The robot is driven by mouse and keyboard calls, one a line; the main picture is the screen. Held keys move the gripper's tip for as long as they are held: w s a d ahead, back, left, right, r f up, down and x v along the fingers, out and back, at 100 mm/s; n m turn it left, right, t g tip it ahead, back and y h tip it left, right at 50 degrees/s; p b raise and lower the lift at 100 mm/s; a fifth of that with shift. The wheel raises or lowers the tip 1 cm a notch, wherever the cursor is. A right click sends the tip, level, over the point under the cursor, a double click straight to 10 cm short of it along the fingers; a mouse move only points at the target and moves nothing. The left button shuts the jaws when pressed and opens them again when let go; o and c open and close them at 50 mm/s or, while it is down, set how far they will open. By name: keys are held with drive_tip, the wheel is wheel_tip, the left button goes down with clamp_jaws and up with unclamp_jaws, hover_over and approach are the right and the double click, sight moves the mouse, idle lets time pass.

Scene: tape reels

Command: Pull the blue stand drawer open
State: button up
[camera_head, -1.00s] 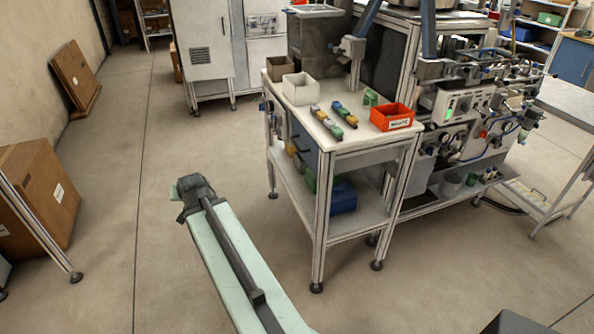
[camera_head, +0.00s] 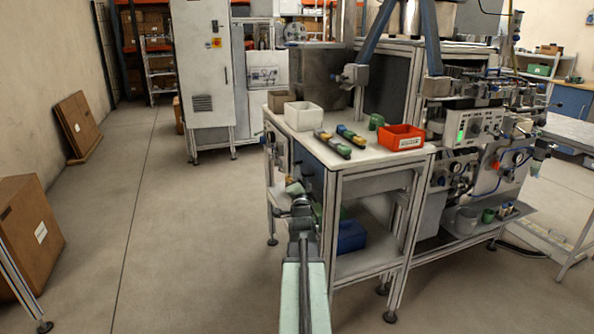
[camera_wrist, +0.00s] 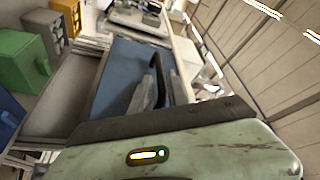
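The stand's blue drawer front (camera_head: 308,168) shows under the white worktop on the stand's left side, closed as far as I can see. In the wrist view the blue panel (camera_wrist: 112,84) fills the middle, with a dark curved handle (camera_wrist: 158,76) on it. My gripper (camera_head: 298,198) is in front of the stand, just below and beside the drawer front. In the wrist view my gripper's two grey fingers (camera_wrist: 159,95) stand apart, pointing at the handle, which appears between or just beyond them. I cannot tell whether they touch it.
The worktop (camera_head: 360,165) holds a white bin (camera_head: 303,116), a red-orange bin (camera_head: 399,138) and small parts. A blue box (camera_head: 351,236) sits on the lower shelf.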

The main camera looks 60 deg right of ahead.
drive_tip(key=shift+x, duration=1.4)
drive_tip(key=shift+w, duration=0.1)
clamp_jaws()
